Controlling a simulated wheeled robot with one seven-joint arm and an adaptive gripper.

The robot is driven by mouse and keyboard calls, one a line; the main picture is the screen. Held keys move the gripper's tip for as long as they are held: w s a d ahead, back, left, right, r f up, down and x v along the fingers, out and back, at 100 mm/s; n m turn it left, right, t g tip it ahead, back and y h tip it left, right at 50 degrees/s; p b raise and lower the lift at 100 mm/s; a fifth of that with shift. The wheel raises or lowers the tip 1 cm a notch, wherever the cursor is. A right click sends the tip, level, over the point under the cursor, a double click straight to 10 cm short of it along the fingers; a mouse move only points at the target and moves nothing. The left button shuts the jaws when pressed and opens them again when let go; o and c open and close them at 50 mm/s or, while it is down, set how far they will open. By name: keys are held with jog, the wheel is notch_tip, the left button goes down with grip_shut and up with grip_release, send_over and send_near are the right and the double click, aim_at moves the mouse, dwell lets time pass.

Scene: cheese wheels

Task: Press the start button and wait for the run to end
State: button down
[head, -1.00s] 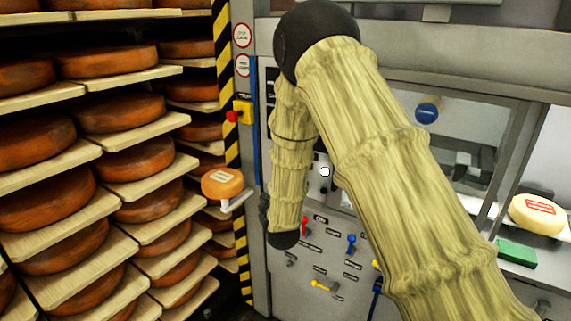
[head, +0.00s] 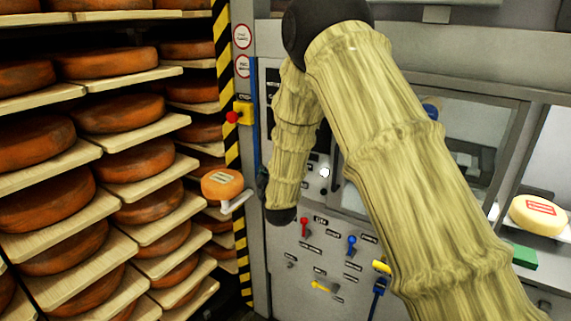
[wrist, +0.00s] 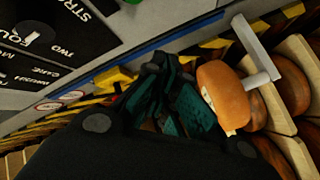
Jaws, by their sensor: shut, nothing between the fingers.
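A green round part (wrist: 133,2), cut off by the top edge of the wrist view, sits on the grey machine front beside a black panel with white lettering (wrist: 35,40). I cannot read a start label on it. In the head view my arm covers part of the machine front, and I cannot make out a green button there. My gripper (wrist: 172,90) is shut and empty in the wrist view, with its dark fingers close together. In the head view only a dark bit of it shows at the left edge of my forearm (head: 262,184).
An orange labelled cheese (head: 222,184) sits on a white bracket; it appears close beside my fingers in the wrist view (wrist: 222,90). A red knob on a yellow box (head: 243,113) is on the post. Coloured levers (head: 351,244) are below. Cheese shelves (head: 140,128) fill the left.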

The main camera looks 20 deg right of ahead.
jog(key=w+d, duration=0.4)
jog(key=d, duration=0.1)
jog(key=shift+w+d, duration=0.2)
jog(key=shift+d, duration=0.2)
